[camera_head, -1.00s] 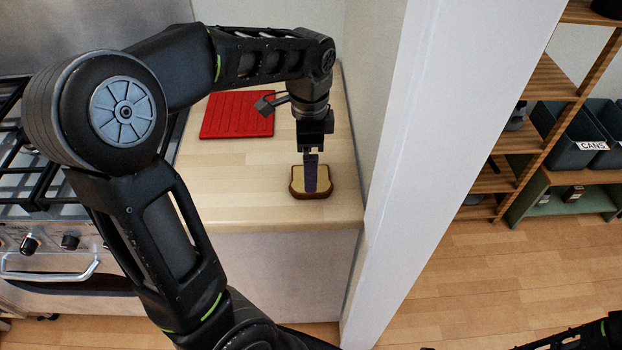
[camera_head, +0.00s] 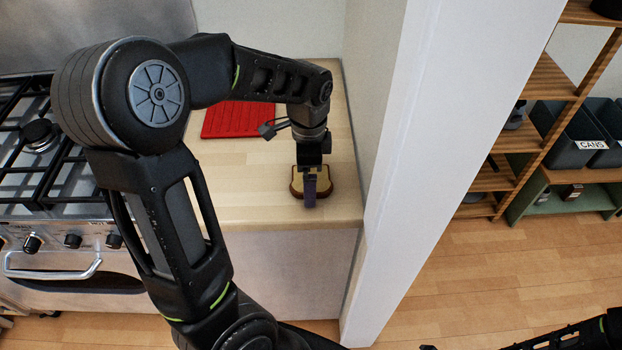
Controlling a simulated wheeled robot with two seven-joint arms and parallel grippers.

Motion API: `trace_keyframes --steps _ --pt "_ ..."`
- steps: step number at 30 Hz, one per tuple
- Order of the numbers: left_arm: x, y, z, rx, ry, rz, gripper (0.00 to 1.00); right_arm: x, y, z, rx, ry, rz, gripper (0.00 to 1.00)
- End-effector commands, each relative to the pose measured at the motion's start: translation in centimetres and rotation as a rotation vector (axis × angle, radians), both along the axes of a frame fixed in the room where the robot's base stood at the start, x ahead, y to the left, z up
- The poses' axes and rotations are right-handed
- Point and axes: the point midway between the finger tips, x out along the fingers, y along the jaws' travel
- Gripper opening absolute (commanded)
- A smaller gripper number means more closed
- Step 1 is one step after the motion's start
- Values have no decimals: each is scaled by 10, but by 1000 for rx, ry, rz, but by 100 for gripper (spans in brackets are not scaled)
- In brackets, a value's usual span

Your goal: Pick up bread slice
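The bread slice (camera_head: 325,184) is tan with a dark brown crust. It lies flat on the wooden counter near its front right corner. My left gripper (camera_head: 310,198) points down at the slice, and its purple-grey finger covers the middle and front edge of it. Only one finger shows, so the gap between the fingers is hidden. I cannot tell whether it touches the bread. Part of my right arm shows at the bottom right edge, but its gripper is not clearly in view.
A red cutting board (camera_head: 238,120) lies farther back on the counter (camera_head: 245,190), partly behind my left arm. The gas range (camera_head: 60,215) is to the left. A white wall edge (camera_head: 440,130) stands close on the right. Shelves with dark bins (camera_head: 562,135) are beyond it.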

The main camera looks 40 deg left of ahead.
Motion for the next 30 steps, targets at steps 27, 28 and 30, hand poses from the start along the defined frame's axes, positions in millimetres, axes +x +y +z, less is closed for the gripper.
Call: trace_keyframes --steps 27,28,30 --pt "0 0 0 0 0 0 52 0 0 0 0 0 0 36" --pt "0 0 0 0 0 0 49 0 0 0 0 0 0 36" --pt "0 0 0 0 0 0 44 0 0 0 0 0 0 36"
